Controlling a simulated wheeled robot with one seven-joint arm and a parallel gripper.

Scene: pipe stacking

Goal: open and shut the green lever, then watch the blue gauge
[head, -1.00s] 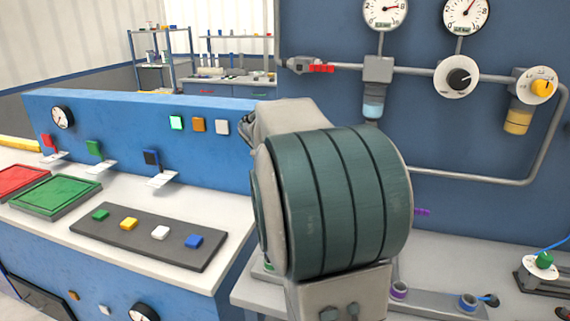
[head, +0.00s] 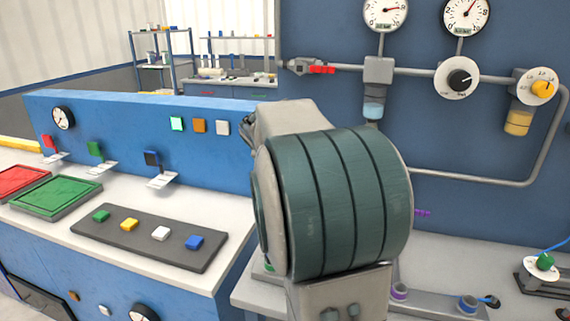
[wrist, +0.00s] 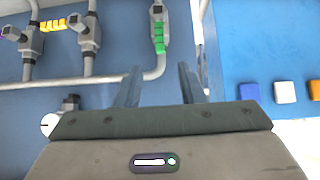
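In the wrist view, a green lever (wrist: 159,38) sits on a grey pipe fitting on a blue wall, ahead of my gripper (wrist: 158,72). My gripper's two fingers are apart with nothing between them, and the lever lies beyond the fingertips without touching them. In the head view, a green switch lever (head: 95,148) stands on the low blue panel; I cannot tell which green lever is meant. Round white-faced gauges show on the back wall, left (head: 385,13) and right (head: 466,14), and on the low panel (head: 63,117). None is clearly blue. My arm hides the gripper in the head view.
A yellow lever (wrist: 53,26) is on a neighbouring pipe in the wrist view. In the head view, a red lever (head: 321,70), a black knob (head: 459,78) and a yellow knob (head: 542,88) line the back-wall pipes. A button strip (head: 140,238) lies on the white bench.

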